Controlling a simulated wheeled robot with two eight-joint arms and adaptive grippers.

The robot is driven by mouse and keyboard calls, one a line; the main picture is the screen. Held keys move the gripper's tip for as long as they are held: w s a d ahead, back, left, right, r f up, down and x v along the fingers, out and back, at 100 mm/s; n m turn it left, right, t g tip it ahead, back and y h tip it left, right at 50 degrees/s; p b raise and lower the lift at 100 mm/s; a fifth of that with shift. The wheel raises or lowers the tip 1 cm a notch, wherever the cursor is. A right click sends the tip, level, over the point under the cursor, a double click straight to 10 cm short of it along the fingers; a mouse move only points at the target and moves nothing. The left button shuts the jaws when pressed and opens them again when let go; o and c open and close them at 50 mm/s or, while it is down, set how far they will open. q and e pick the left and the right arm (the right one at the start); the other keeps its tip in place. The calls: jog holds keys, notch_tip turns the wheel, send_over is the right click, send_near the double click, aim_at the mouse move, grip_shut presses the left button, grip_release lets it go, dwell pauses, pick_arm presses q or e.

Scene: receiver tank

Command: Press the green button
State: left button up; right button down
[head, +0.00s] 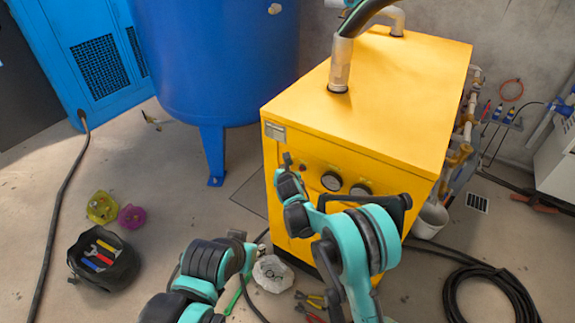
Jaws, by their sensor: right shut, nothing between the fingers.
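The yellow cabinet (372,85) stands right of centre, with its front panel facing me. Two round dark gauges (331,181) sit on that panel, and a small dark knob or button shows just left of them. I cannot make out a green button; my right gripper and arm cover part of the panel. My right gripper (287,160) is shut and empty, its tip in front of the panel's upper left part. I cannot tell whether it touches. My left gripper (238,236) is low, left of the cabinet, and its fingers are unclear.
A blue tank (215,60) stands behind left of the cabinet. A black tool bag (103,262), a yellow item (102,207) and a purple item (132,216) lie on the floor at left. A white bag (272,273) and a coiled black hose (490,290) lie near the cabinet.

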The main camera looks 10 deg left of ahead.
jog(key=shift+w+d, duration=0.1)
jog(key=shift+w, duration=0.25)
dwell(0.3)
dwell(0.4)
jog(key=shift+s+a, duration=0.25)
jog(key=shift+s, duration=0.6)
jog(key=s, duration=0.1)
jog(key=s+a, duration=0.1)
jog(key=s, duration=0.1)
jog(key=s+b, duration=0.1)
jog(key=shift+s+a, duration=0.35)
jog(key=shift+a, duration=0.05)
